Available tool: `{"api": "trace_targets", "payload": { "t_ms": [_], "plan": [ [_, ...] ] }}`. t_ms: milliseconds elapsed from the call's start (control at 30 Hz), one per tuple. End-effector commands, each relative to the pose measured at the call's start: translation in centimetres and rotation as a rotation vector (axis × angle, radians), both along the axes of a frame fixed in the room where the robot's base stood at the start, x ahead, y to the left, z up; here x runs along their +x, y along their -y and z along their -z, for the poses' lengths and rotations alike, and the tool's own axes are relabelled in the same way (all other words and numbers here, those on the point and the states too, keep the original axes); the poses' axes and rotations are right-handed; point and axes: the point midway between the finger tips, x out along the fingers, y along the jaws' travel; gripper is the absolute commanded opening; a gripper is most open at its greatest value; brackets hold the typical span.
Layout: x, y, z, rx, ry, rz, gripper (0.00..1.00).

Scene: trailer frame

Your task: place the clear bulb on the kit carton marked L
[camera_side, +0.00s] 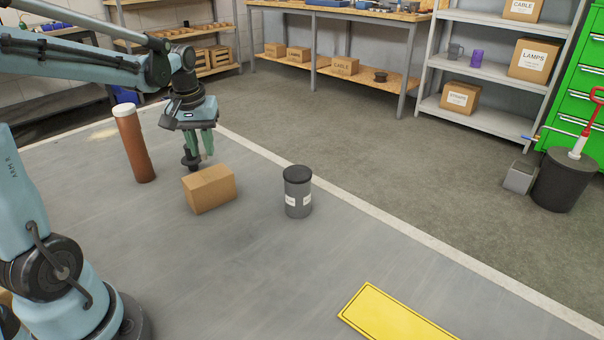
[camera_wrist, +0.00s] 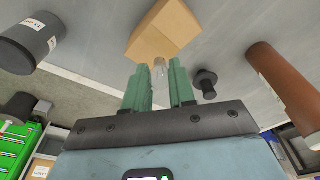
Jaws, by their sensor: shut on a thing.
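My gripper (camera_side: 203,153) is shut on the clear bulb, whose pale glassy shape shows between the green fingers in the wrist view (camera_wrist: 160,69). The bulb cannot be made out clearly in the side view. A small plain brown carton (camera_side: 209,190) sits on the grey bench, just in front of and below my fingertips. It also shows past the fingertips in the wrist view (camera_wrist: 165,30), where the bulb's end overlaps its near edge. I see no L on its visible faces. I cannot tell whether the bulb touches the carton.
A black spool-like part (camera_side: 190,162) stands close behind the carton. A brown cylinder with a white cap (camera_side: 133,145) stands to the left, and a dark lidded canister (camera_side: 298,193) to the right. A yellow plate (camera_side: 392,316) lies at the front right. The bench between is clear.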

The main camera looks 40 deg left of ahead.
Motion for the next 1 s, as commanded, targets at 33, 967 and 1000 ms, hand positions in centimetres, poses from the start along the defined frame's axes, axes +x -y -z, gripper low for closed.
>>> {"api": "trace_targets", "payload": {
  "t_ms": [33, 967, 1000],
  "plan": [
    [0.0, -0.3, 0.2, 0.000, 0.000, -0.001, 0.08],
    [0.0, -0.3, 4.5, 0.000, 0.000, 0.001, 0.35],
    [0.0, -0.3, 4.5, 0.000, 0.000, 0.001, 0.41]
  ]
}}
